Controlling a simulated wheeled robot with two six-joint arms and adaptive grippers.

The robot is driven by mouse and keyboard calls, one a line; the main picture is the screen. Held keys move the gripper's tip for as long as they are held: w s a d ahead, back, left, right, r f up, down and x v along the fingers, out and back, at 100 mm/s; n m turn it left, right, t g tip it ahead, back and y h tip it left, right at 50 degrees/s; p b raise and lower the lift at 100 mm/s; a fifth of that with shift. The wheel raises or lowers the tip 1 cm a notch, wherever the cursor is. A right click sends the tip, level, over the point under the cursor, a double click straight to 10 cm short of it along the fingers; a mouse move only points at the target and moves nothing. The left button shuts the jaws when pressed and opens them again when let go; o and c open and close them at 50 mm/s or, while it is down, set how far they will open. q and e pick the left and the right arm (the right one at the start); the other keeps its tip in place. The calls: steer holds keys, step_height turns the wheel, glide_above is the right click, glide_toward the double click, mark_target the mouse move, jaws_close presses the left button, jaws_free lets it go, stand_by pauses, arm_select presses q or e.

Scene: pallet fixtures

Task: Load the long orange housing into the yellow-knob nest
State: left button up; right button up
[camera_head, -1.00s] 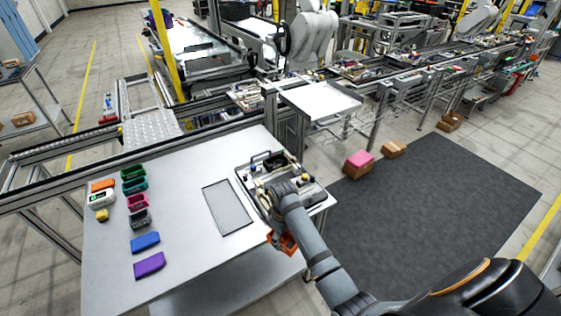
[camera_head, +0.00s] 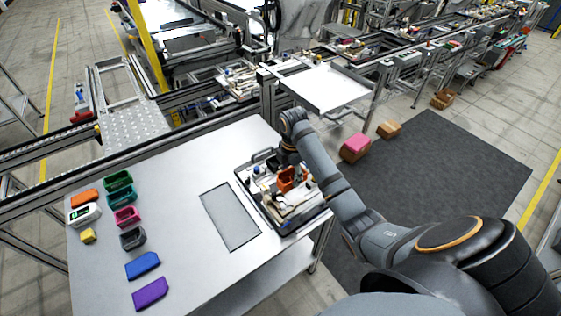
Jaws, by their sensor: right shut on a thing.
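My right gripper (camera_head: 289,160) is over the pallet fixture (camera_head: 262,208) at the table's right end. It is shut on the orange housing (camera_head: 286,182), which hangs below it over the middle of the fixture. I cannot tell whether the housing touches the fixture. A blue knob (camera_head: 256,170) shows at the fixture's far left. I cannot make out the yellow knob; the gripper and housing cover part of the fixture. My left gripper is out of view.
A grey flat plate (camera_head: 231,216) lies left of the fixture. At the table's left are green (camera_head: 118,180), pink (camera_head: 126,215) and dark grey (camera_head: 132,238) housings, an orange piece (camera_head: 84,197), and blue (camera_head: 142,265) and purple (camera_head: 151,293) blocks.

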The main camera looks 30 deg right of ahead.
mark_target(292, 182)
steer(key=shift+w, duration=0.1)
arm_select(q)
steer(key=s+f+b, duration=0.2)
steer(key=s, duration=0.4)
arm_select(e)
steer(key=shift+s+f, duration=0.2)
steer(key=shift+s, duration=0.75)
steer(key=f+b, duration=0.1)
steer(key=b, duration=0.1)
steer(key=w+f+b, duration=0.1)
steer(key=f, duration=0.1)
steer(key=shift+f+b, duration=0.2)
steer(key=shift+b, duration=0.15)
steer(key=shift+s+f, duration=0.15)
steer(key=shift+f, duration=1.4)
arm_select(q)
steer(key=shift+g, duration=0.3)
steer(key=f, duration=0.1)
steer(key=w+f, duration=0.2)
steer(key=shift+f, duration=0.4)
